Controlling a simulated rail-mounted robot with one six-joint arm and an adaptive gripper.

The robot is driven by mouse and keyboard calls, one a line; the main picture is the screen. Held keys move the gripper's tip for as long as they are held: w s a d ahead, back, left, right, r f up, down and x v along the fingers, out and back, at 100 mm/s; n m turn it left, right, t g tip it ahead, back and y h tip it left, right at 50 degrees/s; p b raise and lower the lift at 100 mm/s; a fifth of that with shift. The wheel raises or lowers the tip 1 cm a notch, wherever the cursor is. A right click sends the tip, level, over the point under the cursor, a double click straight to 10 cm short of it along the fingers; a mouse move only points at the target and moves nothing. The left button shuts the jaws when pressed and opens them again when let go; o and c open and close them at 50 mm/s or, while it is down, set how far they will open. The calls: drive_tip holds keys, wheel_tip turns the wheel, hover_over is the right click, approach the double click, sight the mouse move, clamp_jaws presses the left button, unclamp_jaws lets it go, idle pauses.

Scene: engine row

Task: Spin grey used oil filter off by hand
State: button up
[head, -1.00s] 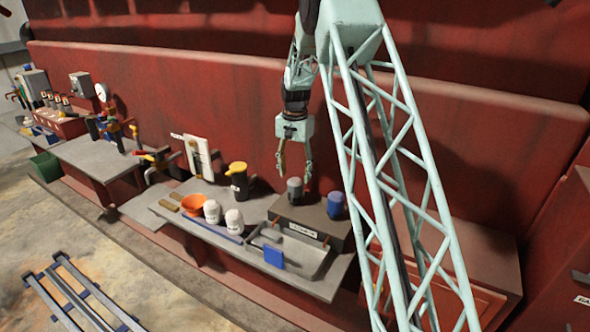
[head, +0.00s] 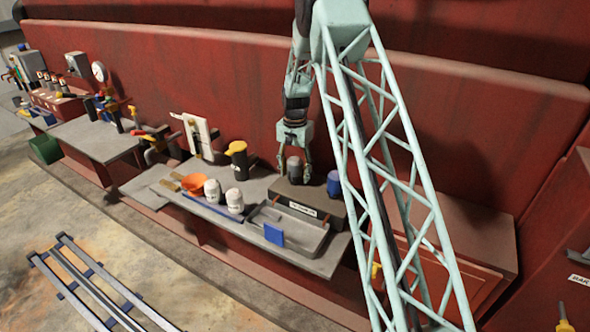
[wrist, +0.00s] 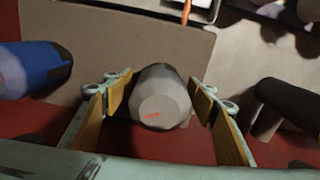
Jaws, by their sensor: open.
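The grey used oil filter (head: 294,166) stands upright on top of a brown block (head: 306,195) at the right part of the bench. In the wrist view the grey filter (wrist: 162,97) shows end-on, with a small red mark, between the fingers. My gripper (head: 294,168) is open and reaches down around the filter from above. In the wrist view my gripper (wrist: 160,100) has one finger on each side, with a narrow gap to the filter visible on the right. A blue filter (head: 334,183) stands on the block just right of the grey one; it is at the left in the wrist view (wrist: 36,68).
A grey tray (head: 290,228) with a blue cloth-like piece (head: 274,234) lies in front of the block. Two white filters (head: 234,200), an orange funnel (head: 195,185) and a black container with a yellow lid (head: 238,160) stand left. The red wall (head: 430,120) rises behind.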

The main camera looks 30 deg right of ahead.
drive_tip(key=shift+f, duration=0.2)
drive_tip(key=c, duration=1.1)
drive_tip(key=shift+n, duration=0.4)
drive_tip(key=shift+n+b, duration=0.35)
drive_tip(key=shift+n, duration=0.95)
drive_tip(key=shift+n, duration=0.4)
drive_tip(key=shift+n+b, duration=0.3)
drive_tip(key=shift+n, duration=1)
